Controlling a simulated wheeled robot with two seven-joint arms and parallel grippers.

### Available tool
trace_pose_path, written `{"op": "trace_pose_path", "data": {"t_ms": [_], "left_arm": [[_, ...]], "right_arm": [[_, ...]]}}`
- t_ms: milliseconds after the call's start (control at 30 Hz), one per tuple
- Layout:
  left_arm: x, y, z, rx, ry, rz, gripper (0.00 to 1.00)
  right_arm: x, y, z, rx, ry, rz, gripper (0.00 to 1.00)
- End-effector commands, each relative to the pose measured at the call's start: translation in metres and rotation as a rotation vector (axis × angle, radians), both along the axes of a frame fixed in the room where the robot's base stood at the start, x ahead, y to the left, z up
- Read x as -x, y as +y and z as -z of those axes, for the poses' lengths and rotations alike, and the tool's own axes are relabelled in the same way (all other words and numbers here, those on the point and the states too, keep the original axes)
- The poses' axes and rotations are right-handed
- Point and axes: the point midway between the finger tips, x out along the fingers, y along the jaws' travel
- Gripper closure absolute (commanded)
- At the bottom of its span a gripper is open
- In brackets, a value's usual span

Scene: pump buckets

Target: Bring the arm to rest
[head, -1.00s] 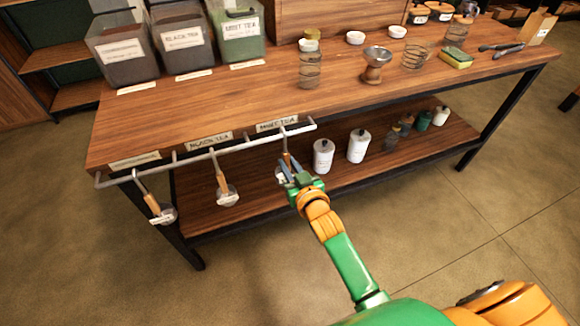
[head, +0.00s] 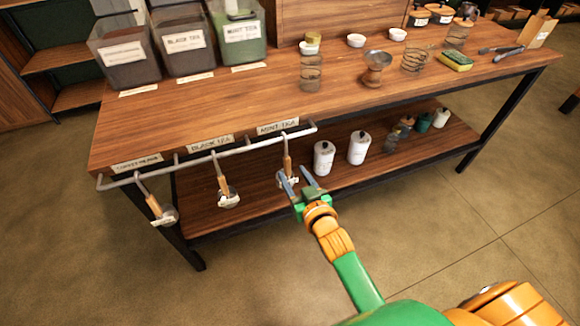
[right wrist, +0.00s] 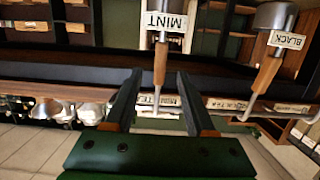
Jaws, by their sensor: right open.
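My right gripper (head: 300,182) is open in front of the table's front rail (head: 215,156). The mint scoop's wooden handle (head: 287,163) hangs from the rail just beyond the fingers. In the right wrist view, the mint scoop (right wrist: 160,65) shows between and beyond the open fingers of my right gripper (right wrist: 160,88), with its MINT label readable. The fingers do not visibly grip it. Part of its scoop end is hidden by the fingers in the head view. My left gripper is not in view.
Two more scoops hang left on the rail, a middle one (head: 222,183) and a left one (head: 155,205). White canisters (head: 324,158) stand on the lower shelf (head: 255,194). Tea bins (head: 180,45) and jars stand on the tabletop (head: 215,105). The floor in front is clear.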

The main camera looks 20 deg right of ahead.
Motion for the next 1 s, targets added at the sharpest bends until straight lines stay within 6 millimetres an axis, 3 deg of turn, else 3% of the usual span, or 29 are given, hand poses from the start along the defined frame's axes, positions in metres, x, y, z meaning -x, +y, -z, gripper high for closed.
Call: {"op": "trace_pose_path", "data": {"t_ms": [133,367,467,533,600,700,800,1000], "left_arm": [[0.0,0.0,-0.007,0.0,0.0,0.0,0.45],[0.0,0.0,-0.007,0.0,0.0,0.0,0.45],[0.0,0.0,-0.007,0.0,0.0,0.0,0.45],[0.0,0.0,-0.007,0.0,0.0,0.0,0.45],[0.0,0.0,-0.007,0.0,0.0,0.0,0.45],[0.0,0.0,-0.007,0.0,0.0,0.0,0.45],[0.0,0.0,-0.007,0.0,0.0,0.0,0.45],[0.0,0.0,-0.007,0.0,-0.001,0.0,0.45]], "right_arm": [[0.027,-0.001,-0.006,-0.001,0.002,0.0,0.45],[0.036,-0.001,-0.001,0.001,0.014,-0.002,0.45],[0.048,0.004,0.048,0.013,0.137,-0.021,0.45],[0.072,0.007,0.109,0.029,0.298,-0.044,0.45],[0.111,0.008,0.173,0.051,0.479,-0.068,0.45],[0.175,0.005,0.242,0.082,0.707,-0.097,0.45],[0.239,-0.004,0.287,0.111,0.896,-0.117,0.45],[0.353,-0.025,0.331,0.159,1.197,-0.14,0.45]]}}
